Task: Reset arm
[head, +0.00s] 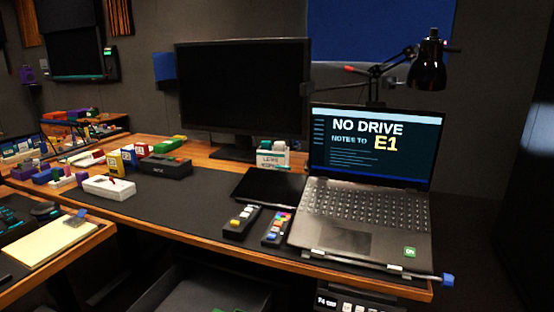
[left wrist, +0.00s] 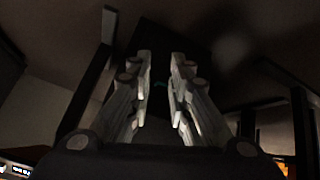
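My left gripper (left wrist: 160,88) shows in the left wrist view, its two fingers apart with a gap between them and nothing held. It points into a dark space with dim beams and panels around it. Neither of my grippers nor arms shows in the head view.
The main desk (head: 215,237) holds an open laptop (head: 365,200), a black monitor (head: 243,85), two small button pads (head: 241,222) and several coloured boxes at left. A lamp (head: 427,65) stands behind the laptop. The desk mat's middle is clear. An open grey drawer or bin (head: 205,288) is below.

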